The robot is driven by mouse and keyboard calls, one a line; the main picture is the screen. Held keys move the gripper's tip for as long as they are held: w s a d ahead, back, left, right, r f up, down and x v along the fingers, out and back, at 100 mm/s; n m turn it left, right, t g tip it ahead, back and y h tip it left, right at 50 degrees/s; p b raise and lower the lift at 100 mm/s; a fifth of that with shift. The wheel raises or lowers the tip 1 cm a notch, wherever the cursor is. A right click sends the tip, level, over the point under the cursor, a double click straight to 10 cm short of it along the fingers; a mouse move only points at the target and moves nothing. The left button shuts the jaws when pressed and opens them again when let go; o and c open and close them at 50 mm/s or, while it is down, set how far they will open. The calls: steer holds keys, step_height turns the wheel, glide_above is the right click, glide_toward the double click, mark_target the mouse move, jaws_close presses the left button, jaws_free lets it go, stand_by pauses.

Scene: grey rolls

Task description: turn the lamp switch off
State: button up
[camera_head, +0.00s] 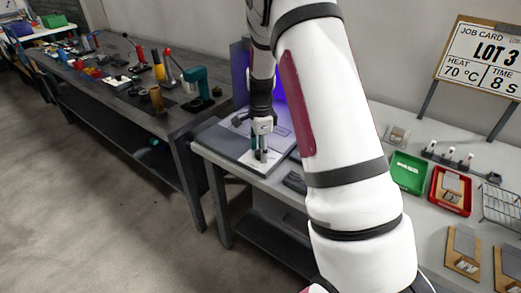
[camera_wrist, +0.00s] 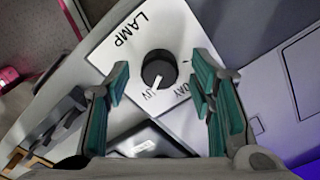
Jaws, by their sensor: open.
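The lamp switch is a round black knob (camera_wrist: 159,69) on a white plate (camera_wrist: 190,25) marked LAMP, UV and DAY, in the wrist view. Its white pointer is turned towards the UV mark. My gripper (camera_wrist: 161,82) is open, with one teal finger on each side of the knob and a gap to it on both sides. In the head view my gripper (camera_head: 260,152) is low over the white plate (camera_head: 250,165) at the left end of the pale bench; the knob is hidden there. A purple glow (camera_head: 279,88) shows behind my arm.
A grey panel (camera_head: 222,140) lies around the plate. Right of my arm are a green PASS tray (camera_head: 408,172), a red tray (camera_head: 450,190), a wire rack (camera_head: 500,207) and a job card (camera_head: 481,58). A dark bench (camera_head: 180,120) with tools stands left.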

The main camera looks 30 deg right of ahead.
steer(key=shift+f, duration=0.15)
steer(key=shift+c, duration=0.4)
steer(key=c, duration=1.1)
